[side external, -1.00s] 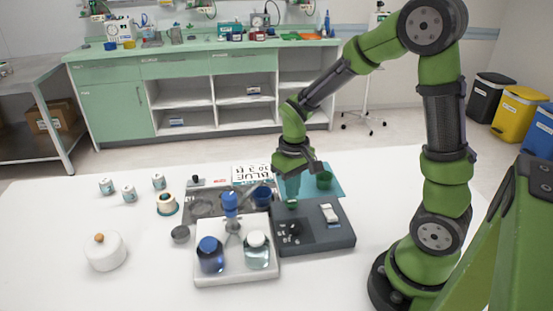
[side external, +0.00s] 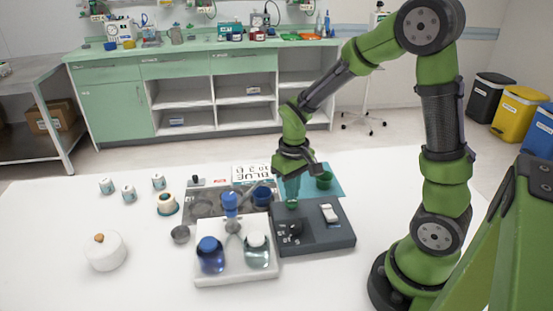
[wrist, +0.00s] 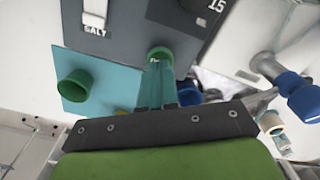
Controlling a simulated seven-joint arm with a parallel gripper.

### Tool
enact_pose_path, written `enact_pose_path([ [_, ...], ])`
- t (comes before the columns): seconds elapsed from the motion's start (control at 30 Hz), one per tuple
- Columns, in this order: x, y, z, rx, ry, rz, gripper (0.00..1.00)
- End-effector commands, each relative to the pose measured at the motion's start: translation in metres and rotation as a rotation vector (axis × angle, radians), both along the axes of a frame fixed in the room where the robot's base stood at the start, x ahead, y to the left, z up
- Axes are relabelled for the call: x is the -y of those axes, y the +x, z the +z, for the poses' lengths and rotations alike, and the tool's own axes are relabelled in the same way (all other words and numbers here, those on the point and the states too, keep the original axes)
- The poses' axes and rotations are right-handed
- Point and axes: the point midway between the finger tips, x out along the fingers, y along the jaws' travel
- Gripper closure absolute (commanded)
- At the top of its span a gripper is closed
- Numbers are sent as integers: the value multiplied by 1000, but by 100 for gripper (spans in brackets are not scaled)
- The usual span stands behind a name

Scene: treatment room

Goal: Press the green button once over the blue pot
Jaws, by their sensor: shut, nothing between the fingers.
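The green button (side external: 291,204) sits at the back left of the dark grey box; it also shows in the wrist view (wrist: 160,52). My gripper (side external: 292,198) is shut and empty, pointing down at the button. In the wrist view my teal fingertips (wrist: 158,66) end at the button's edge; I cannot tell whether they touch it. In the wrist view the blue pot (wrist: 190,95) is partly hidden behind my fingers.
A green pot (side external: 324,181) stands on a teal mat (side external: 335,190) behind the dark box (side external: 320,242). A white tray (side external: 236,278) with a blue-capped and a white-capped bottle stands at front left. A card reading BLUE (side external: 251,171) is behind.

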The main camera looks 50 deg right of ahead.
Motion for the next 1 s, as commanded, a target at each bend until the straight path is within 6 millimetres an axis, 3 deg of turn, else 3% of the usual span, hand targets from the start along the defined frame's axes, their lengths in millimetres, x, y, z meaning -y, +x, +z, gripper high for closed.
enact_pose_path([
  [0.67,0,-1,-25,-3,1,1,100],
  [1.0,0,0,-19,0,0,1,100],
])
